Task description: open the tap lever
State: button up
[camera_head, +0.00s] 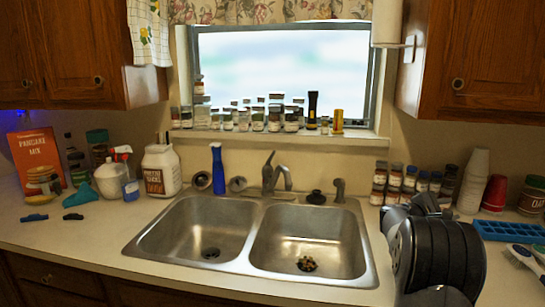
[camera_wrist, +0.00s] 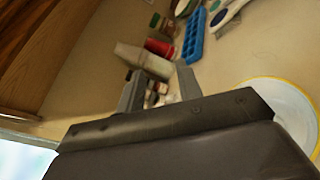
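The grey metal tap (camera_head: 281,181) stands behind the double sink, at the middle of its back rim, in the head view. Its lever (camera_head: 268,162) sticks up and tilts above the tap's base. My gripper shows in the wrist view (camera_wrist: 160,74), with its two fingers apart and nothing seen between them. In the head view my dark arm end is over the counter right of the sink, well away from the tap, and hides the fingers. The tap is not in the wrist view.
A blue bottle (camera_head: 218,169) stands left of the tap, and a side sprayer (camera_head: 339,190) right of it. Spice jars (camera_head: 379,184), stacked white cups (camera_head: 473,181), a red cup (camera_head: 494,193) and a blue tray (camera_head: 508,231) crowd the right counter. The sink basins (camera_head: 212,226) are mostly clear.

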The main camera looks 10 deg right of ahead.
aim_at(268, 162)
jog(key=i+j+u, duration=0.1)
jog(key=u, duration=0.25)
jog(key=i+j+u, duration=0.1)
jog(key=u, duration=0.25)
jog(key=i+j+u, duration=0.1)
jog(key=u, duration=0.25)
jog(key=i+j+z, duration=0.15)
jog(key=i, duration=0.3)
jog(key=i+j+z, duration=0.15)
jog(key=i, duration=0.3)
